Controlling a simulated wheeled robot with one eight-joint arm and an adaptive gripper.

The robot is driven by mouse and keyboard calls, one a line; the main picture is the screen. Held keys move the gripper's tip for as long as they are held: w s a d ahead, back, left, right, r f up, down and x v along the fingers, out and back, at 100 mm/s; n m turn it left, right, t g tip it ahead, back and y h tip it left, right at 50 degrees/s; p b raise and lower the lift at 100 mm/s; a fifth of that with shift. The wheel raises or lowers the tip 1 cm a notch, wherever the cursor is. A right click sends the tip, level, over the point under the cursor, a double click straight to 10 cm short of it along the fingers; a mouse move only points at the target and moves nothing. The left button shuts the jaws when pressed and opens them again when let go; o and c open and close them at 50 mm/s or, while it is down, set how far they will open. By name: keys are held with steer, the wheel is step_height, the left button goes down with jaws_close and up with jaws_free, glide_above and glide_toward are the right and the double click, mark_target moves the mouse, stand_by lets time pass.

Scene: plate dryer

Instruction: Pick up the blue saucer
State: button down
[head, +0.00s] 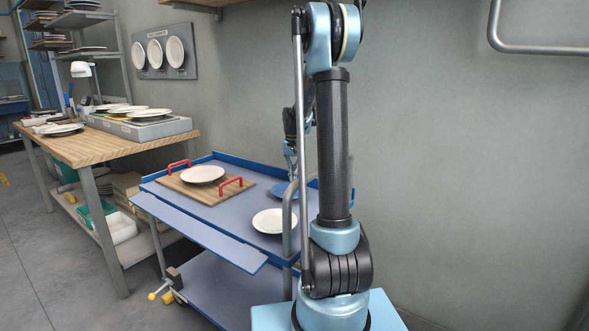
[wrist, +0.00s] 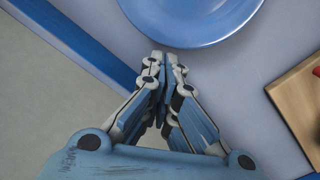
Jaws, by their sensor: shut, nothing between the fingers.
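The blue saucer (head: 284,188) lies on the blue cart top, partly hidden behind my arm in the head view. In the wrist view the blue saucer (wrist: 190,20) is at the top, cut off by the frame edge. My gripper (wrist: 164,55) is shut and empty, with its fingertips just short of the saucer's near rim in the picture. I cannot tell whether the tips touch it. In the head view my gripper is mostly hidden behind my arm.
The cart (head: 220,213) has a raised blue edge, also in the wrist view (wrist: 75,45). A wooden tray (head: 225,192) with red handles holds a white plate (head: 203,174). Another white plate (head: 274,221) lies on the cart's near side. A wooden workbench (head: 90,149) stands left.

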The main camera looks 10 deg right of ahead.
steer(key=shift+f, duration=0.75)
steer(key=shift+s+a, duration=0.25)
steer(key=shift+s, duration=0.65)
steer(key=shift+s+a, duration=0.2)
steer(key=shift+s, duration=0.65)
steer(key=shift+s+a, duration=0.25)
steer(key=shift+s, duration=0.65)
